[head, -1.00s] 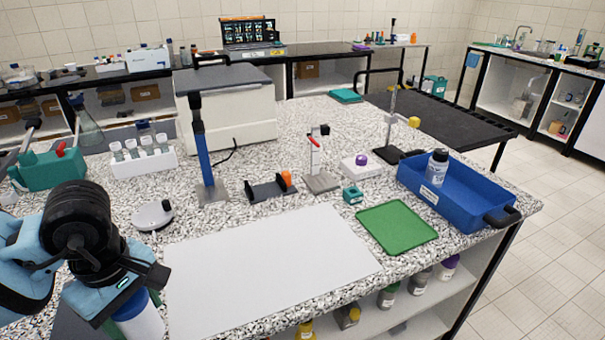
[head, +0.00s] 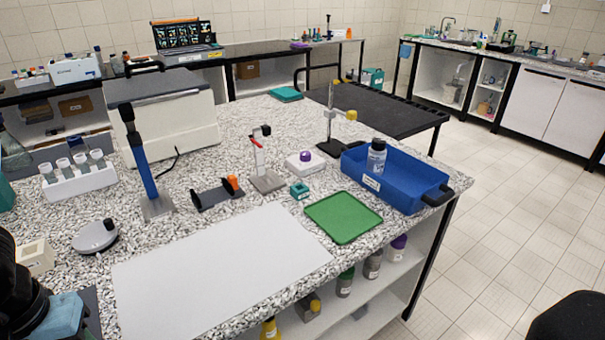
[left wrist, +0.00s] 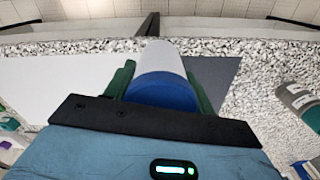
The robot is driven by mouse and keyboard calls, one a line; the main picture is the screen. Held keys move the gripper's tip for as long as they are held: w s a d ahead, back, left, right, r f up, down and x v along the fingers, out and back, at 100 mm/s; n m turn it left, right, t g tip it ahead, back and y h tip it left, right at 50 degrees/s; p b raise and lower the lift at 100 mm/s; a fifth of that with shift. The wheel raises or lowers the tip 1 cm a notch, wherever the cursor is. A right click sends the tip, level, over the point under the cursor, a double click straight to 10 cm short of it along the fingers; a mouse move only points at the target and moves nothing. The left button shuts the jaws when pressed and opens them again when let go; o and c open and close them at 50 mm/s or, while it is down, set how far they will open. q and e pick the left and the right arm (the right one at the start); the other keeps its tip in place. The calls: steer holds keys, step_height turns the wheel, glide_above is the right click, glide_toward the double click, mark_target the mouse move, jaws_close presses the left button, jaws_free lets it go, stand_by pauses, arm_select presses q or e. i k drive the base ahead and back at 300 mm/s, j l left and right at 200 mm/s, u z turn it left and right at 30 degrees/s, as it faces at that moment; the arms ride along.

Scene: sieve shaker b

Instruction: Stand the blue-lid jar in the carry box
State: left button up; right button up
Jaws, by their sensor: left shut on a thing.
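The blue-lid jar (left wrist: 162,70) has a pale body and a blue lid; in the left wrist view it lies between the green fingers of my left gripper (left wrist: 161,84), which is shut on it. In the head view only part of my left arm shows at the lower left, and the jar is out of sight. The blue carry box (head: 398,198) stands at the bench's right end, far from my left gripper. A grey bottle with a dark cap (head: 376,158) stands upright in its left part; the right part looks empty. My right gripper is not in view.
A white mat (head: 220,270) and green tray (head: 343,217) lie clear at the front. Behind them stand a blue post (head: 143,165), a dark cradle (head: 215,195), a small stand (head: 266,175) and a tall clamp stand (head: 331,120). Several bottles sit on the shelf below.

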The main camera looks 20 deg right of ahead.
mark_target(407, 191)
steer(key=l, duration=0.7)
steer(key=i+l, duration=0.15)
steer(key=l, duration=1.2)
steer(key=i+l, duration=0.15)
steer(key=l, duration=0.55)
steer(key=l+z, duration=0.1)
steer(key=l, duration=0.6)
steer(key=i, duration=0.05)
